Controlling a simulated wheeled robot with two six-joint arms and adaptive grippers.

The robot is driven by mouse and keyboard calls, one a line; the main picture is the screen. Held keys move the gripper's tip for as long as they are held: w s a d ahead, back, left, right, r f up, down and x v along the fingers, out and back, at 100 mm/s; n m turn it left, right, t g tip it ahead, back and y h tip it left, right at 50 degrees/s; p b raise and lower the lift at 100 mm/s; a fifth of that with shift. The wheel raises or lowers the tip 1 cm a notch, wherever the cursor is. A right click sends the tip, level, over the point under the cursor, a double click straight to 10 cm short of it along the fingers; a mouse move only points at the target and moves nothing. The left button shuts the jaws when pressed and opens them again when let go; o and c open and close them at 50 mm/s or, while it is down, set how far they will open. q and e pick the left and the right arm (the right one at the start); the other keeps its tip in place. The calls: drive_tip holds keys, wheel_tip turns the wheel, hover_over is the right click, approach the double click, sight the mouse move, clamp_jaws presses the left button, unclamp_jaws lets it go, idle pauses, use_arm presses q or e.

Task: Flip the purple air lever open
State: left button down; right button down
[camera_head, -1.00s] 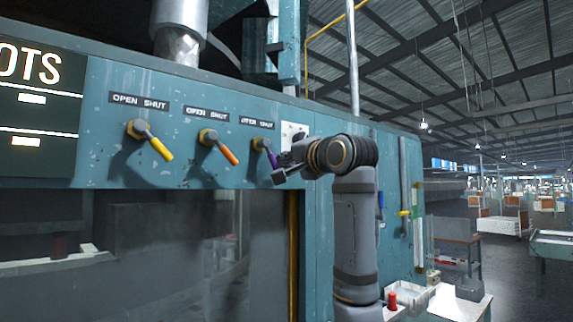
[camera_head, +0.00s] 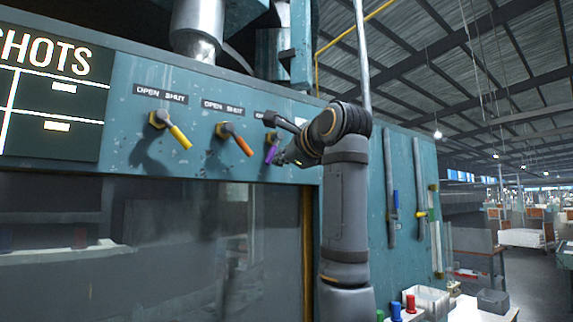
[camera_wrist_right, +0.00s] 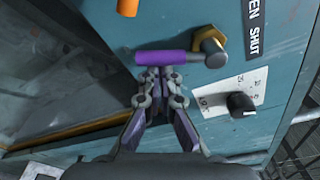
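The purple lever (camera_head: 271,153) is on the teal panel, right of the orange lever, and my right arm partly hides it and its label. In the right wrist view the purple handle (camera_wrist_right: 155,57) extends from its pivot roughly straight down the panel. My right gripper (camera_head: 284,159) is at the right side of the handle. In the wrist view its fingertips (camera_wrist_right: 154,74) are close together, with nothing visible between them, and appear to touch the handle's side. My left gripper is out of view.
The yellow lever (camera_head: 178,135) and orange lever (camera_head: 240,143) angle down-right under OPEN SHUT labels. A small black knob (camera_wrist_right: 241,104) on a white plate is beside the purple lever's pivot. A dark window (camera_head: 180,240) lies below the panel.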

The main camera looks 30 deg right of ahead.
drive_tip(key=shift+s+a+r+m, duration=0.1)
drive_tip(key=shift+a+r+m, duration=0.05)
drive_tip(key=shift+a+m, duration=0.4)
drive_tip(key=shift+a+r+m, duration=0.15)
drive_tip(key=shift+a+m, duration=0.15)
drive_tip(key=shift+m, duration=0.35)
drive_tip(key=shift+a, duration=0.1)
drive_tip(key=shift+b, duration=0.3)
